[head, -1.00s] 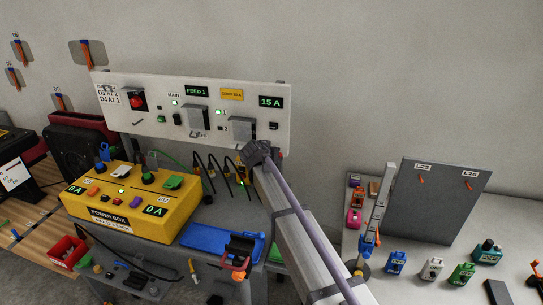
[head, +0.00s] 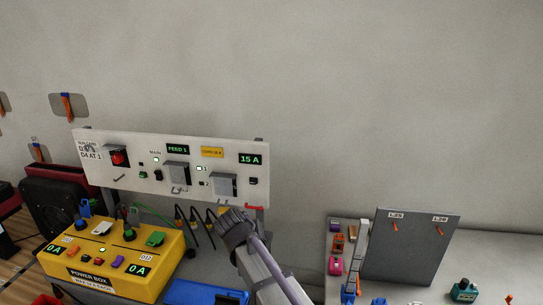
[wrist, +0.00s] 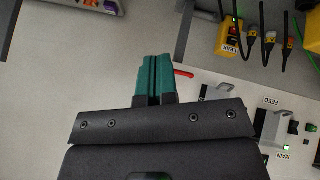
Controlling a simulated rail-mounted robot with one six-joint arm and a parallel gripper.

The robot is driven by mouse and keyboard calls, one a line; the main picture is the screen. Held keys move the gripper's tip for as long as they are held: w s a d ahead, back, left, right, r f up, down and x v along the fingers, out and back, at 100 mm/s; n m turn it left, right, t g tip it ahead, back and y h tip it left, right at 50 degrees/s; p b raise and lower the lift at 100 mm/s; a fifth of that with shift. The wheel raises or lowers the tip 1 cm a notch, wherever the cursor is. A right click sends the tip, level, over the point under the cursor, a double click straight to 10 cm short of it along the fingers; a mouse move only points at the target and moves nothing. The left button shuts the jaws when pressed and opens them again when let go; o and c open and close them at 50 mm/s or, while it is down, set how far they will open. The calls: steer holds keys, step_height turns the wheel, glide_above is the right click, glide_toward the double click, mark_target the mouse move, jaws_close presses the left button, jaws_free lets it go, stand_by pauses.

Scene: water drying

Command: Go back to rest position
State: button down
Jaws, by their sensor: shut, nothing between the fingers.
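My gripper (wrist: 152,78) shows in the wrist view with its two teal fingers together and nothing between them. In the head view the dark end of my arm (head: 238,228) is just below the lower right edge of the white panel (head: 222,156); the fingers cannot be made out there. A red bar (head: 253,208) sits at the panel's lower right corner.
The yellow power box (head: 112,264) stands on the bench at lower left. Black cables hang below the panel. A yellow box marked LEAK (wrist: 229,38) shows in the wrist view. A grey board (head: 410,250) stands at right among small coloured parts. The wall above is clear.

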steer(key=s+d+f+m+g+y, duration=0.1)
steer(key=s+d+g, duration=0.2)
steer(key=s+d, duration=0.6)
steer(key=s+d+f+m+g+y, duration=0.1)
steer(key=s+d+g, duration=0.3)
steer(key=s+d, duration=0.6)
steer(key=d+f, duration=0.1)
steer(key=d, duration=0.7)
steer(key=shift+d+f+y, duration=0.2)
steer(key=shift+f+y, duration=0.05)
steer(key=shift+y, duration=0.15)
steer(key=c, duration=1.8)
jaws_free()
